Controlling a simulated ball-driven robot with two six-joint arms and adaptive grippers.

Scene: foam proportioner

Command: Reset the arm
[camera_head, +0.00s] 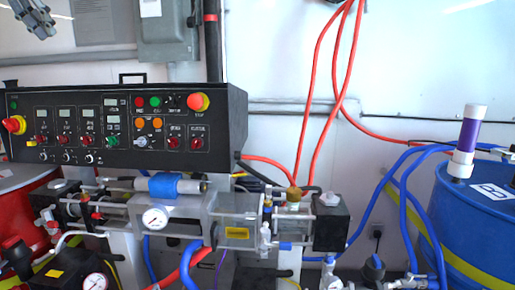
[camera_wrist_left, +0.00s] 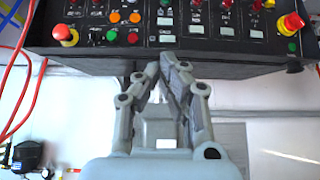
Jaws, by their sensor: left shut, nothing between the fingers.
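My left gripper (camera_head: 40,24) shows at the top left corner of the head view, above the control panel and apart from it. In the left wrist view the left gripper (camera_wrist_left: 166,66) has its fingers together with nothing held. The black control panel (camera_head: 218,122) has displays, coloured buttons and red-and-yellow stop knobs. It also shows upside down in the left wrist view (camera_wrist_left: 100,62), beyond the fingertips. My right gripper is in neither view.
Below the panel is a proportioner machine (camera_head: 222,209) with a pressure gauge (camera_head: 155,218). A blue drum (camera_head: 478,215) stands at right, a red drum (camera_head: 22,190) at left. Red hoses (camera_head: 318,85) hang at centre. A grey electrical box (camera_head: 166,32) is on the wall.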

